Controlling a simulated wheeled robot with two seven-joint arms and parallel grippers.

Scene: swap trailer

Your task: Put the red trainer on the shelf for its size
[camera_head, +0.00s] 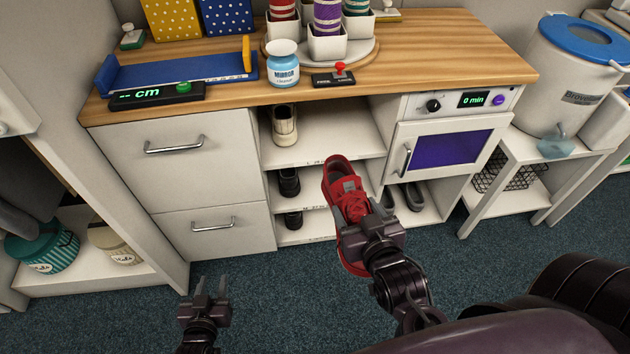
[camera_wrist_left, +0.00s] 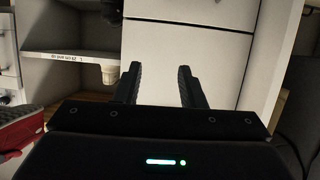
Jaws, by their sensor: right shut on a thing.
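The red trainer (camera_head: 343,190) is held in front of the open shelves, toe up and sole partly showing. My right gripper (camera_head: 367,232) is shut on it near the laces. It also shows at the left edge of the left wrist view (camera_wrist_left: 18,130). The shelf unit has a top shelf (camera_head: 335,140) with a cream shoe (camera_head: 284,125), a middle shelf (camera_head: 318,190) with a black shoe (camera_head: 288,181), and a lower shelf (camera_head: 315,230) with a dark shoe (camera_head: 293,219). My left gripper (camera_head: 208,287) is open and empty, low before the drawers.
Drawers (camera_head: 190,160) stand left of the shelves. An oven-like unit (camera_head: 445,150) is at right, with grey shoes (camera_head: 413,196) below it. The wooden worktop (camera_head: 430,45) holds a blue measuring tray (camera_head: 180,75), a jar (camera_head: 283,70) and a red-knobbed box (camera_head: 337,77).

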